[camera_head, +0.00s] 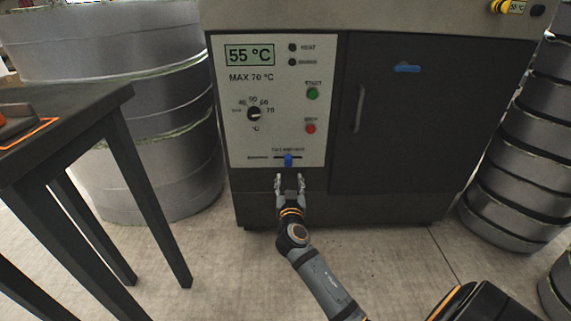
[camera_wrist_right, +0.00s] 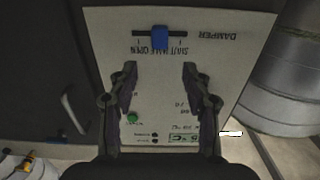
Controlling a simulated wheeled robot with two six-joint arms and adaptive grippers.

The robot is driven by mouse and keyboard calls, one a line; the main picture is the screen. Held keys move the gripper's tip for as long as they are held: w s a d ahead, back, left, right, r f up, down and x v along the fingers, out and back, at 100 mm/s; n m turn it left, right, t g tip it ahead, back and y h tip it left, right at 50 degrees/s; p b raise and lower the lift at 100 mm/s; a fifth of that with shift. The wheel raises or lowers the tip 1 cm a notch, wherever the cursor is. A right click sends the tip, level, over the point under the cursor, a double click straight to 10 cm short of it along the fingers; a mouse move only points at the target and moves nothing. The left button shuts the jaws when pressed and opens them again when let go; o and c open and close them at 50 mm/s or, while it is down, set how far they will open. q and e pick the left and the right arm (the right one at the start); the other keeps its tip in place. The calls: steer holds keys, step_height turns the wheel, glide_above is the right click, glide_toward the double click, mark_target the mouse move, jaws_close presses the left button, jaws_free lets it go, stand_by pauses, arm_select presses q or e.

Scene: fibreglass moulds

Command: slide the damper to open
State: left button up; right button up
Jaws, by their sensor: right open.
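The damper is a blue slider knob (camera_head: 288,159) in a short dark horizontal slot low on the white control panel (camera_head: 240,135). In the right wrist view the picture is upside down, and the knob (camera_wrist_right: 159,38) sits near the middle of its slot, by the HALF mark, between SHUT and OPEN. My right gripper (camera_head: 289,179) is open and empty just below the knob in the head view. In the wrist view its two fingers (camera_wrist_right: 160,76) stand apart, roughly centred on the knob, which is beyond their tips. My left gripper is not in view.
The dark oven cabinet (camera_head: 420,130) has a door with a handle (camera_head: 359,108) right of the panel. A green button (camera_head: 312,93), a red button (camera_head: 311,128) and a dial (camera_head: 254,114) are above the slider. A dark table (camera_head: 110,100) stands left; grey moulds (camera_head: 525,120) stand right.

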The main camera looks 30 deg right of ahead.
mark_target(288, 162)
steer(key=b+x, duration=0.2)
steer(key=x, duration=0.7)
steer(key=shift+d+f+b, duration=0.15)
steer(key=shift+b, duration=0.2)
steer(key=shift+w+d, duration=0.25)
steer(key=shift+w, duration=0.25)
jaws_close()
